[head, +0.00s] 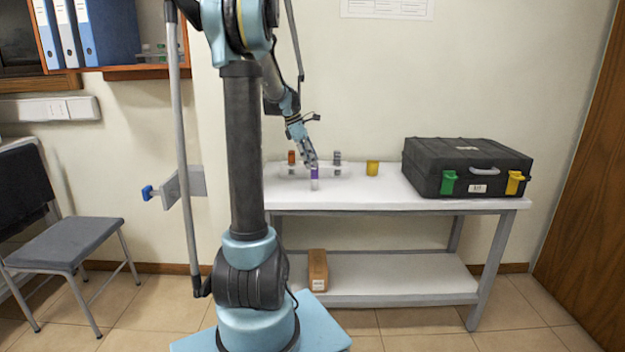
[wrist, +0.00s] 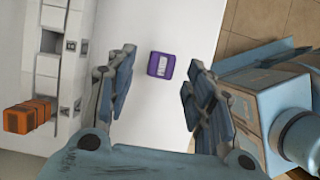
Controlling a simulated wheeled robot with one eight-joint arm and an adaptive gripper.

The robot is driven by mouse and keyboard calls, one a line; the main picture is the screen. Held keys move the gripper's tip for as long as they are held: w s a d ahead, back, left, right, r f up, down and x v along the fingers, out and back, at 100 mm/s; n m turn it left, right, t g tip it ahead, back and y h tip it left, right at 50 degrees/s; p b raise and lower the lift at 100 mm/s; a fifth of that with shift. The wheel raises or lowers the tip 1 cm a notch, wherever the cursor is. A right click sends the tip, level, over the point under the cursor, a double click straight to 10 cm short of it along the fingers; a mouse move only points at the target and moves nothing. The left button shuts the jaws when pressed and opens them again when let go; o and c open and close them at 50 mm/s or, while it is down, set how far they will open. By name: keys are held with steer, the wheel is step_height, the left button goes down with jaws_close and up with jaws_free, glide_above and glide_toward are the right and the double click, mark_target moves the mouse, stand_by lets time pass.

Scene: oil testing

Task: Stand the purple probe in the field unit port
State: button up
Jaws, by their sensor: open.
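The purple probe (head: 314,179) stands on the white table, with a purple top and a pale lower part. In the wrist view its purple top (wrist: 161,65) shows between the two fingers, with gaps on both sides. My gripper (head: 311,163) is open and empty, pointing down just above the probe. A white unit (wrist: 55,20) with square openings and small letter marks lies to the left in the wrist view; I cannot tell for certain that it is the field unit. An orange probe (wrist: 30,115) is at its edge and also shows in the head view (head: 291,158).
A grey probe (head: 337,160) stands behind the purple one, and a yellow cup (head: 372,168) is farther right. A black case (head: 465,160) with green and yellow latches fills the table's right end. The tabletop (head: 380,193) is clear in front.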

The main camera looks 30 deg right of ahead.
mark_target(315, 177)
steer(key=shift+x, duration=2.15)
jaws_close()
